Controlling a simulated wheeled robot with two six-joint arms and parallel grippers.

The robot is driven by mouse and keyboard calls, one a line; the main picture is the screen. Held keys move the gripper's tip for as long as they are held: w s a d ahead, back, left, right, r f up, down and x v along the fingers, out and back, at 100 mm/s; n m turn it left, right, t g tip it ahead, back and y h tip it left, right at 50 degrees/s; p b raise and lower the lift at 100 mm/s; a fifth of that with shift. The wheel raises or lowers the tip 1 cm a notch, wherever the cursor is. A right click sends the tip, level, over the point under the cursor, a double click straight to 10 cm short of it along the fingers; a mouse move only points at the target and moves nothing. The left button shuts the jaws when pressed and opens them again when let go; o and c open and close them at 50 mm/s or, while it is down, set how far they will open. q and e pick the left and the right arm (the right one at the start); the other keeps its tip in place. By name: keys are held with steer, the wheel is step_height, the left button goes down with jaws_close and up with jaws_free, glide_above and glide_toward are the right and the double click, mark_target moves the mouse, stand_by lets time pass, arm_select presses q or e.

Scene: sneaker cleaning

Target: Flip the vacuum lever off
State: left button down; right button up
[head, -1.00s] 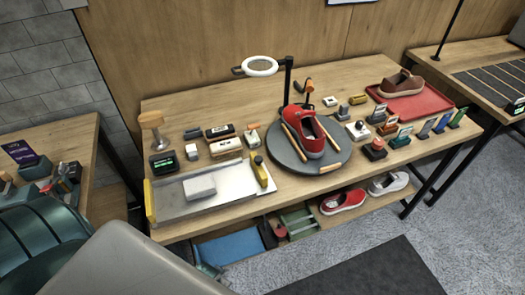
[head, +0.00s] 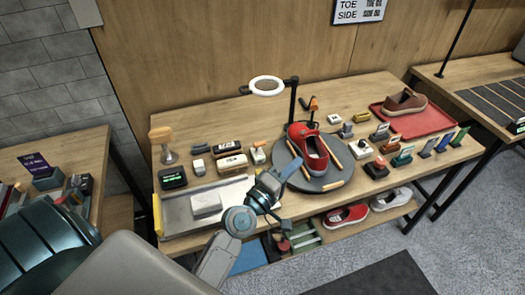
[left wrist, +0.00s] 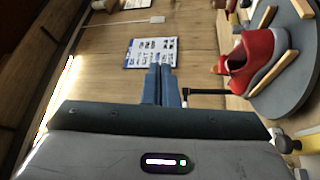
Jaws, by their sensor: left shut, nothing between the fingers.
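My left gripper (head: 291,168) reaches over the front of the workbench, between the metal tray and the round turntable. Its blue fingers are shut and empty; they also show in the left wrist view (left wrist: 160,84). I cannot clearly make out the vacuum lever. The yellow-handled part at the tray's right end, which may be the lever, is hidden behind my left gripper and arm. A red sneaker (head: 314,158) sits on the grey turntable (head: 338,182), close to the fingertips; the sneaker also shows in the left wrist view (left wrist: 240,65). My right gripper is not in view.
The metal tray (head: 180,222) holds a pale block (head: 206,203). A small device with a green display (head: 173,178) stands behind it. A ring lamp (head: 267,86) rises behind the turntable. Brushes and small boxes crowd the bench, and a red tray (head: 440,122) lies at the right.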

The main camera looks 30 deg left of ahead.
arm_select(q)
steer(key=w+a+r+n+y, duration=0.1)
steer(key=w+a+n+y, duration=0.2)
steer(key=a+n+y, duration=0.5)
steer(key=w+a+r+n+y, duration=0.1)
steer(key=w+a+n+y, duration=0.15)
steer(key=n+y, duration=0.65)
step_height(320, 180, down, 13)
steer(key=w+n+g+h, duration=0.3)
steer(key=n+g, duration=0.8)
steer(key=n, duration=0.4)
steer(key=shift+n, duration=0.3)
